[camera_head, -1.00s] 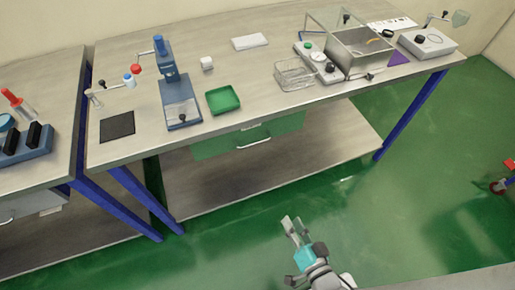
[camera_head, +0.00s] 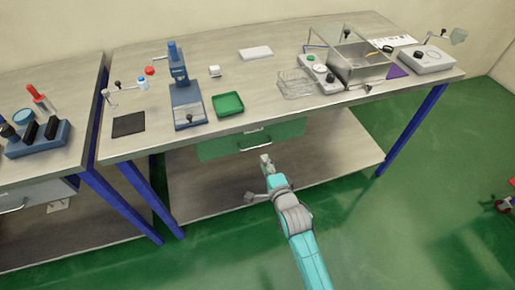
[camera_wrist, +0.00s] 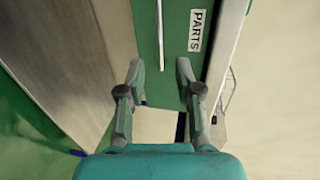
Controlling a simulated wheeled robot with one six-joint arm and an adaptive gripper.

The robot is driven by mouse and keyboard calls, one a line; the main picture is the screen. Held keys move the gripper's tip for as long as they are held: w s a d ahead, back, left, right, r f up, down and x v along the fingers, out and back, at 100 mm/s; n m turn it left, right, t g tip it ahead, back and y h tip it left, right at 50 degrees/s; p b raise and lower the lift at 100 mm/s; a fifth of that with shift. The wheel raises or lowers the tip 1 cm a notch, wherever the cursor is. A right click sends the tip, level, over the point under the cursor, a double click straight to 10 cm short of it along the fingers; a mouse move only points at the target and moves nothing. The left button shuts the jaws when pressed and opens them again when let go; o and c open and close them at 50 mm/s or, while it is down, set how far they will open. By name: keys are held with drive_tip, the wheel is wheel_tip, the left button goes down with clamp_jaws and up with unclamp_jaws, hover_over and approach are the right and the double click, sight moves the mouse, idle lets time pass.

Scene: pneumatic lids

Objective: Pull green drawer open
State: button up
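The green drawer (camera_head: 225,148) hangs under the middle bench top and looks closed. Its pale bar handle (camera_head: 254,146) runs along the front. My gripper (camera_head: 258,178) is open and empty, just below and in front of the drawer in the head view. In the wrist view, the drawer front (camera_wrist: 176,40) lies ahead with a "PARTS" label. The handle (camera_wrist: 160,30) shows as a thin bar, its near end between my two spread fingertips (camera_wrist: 160,73) in the picture. I cannot tell whether they touch it.
A green tray (camera_head: 228,113) and a blue microscope-like stand (camera_head: 188,118) sit on the bench above the drawer. A lower shelf (camera_head: 200,190) lies below it. Blue bench legs (camera_head: 130,205) stand left and right. The green floor in front is clear.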

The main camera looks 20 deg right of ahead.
sight(257, 146)
drive_tip(key=x, duration=1)
drive_tip(key=shift+w, duration=0.15)
clamp_jaws()
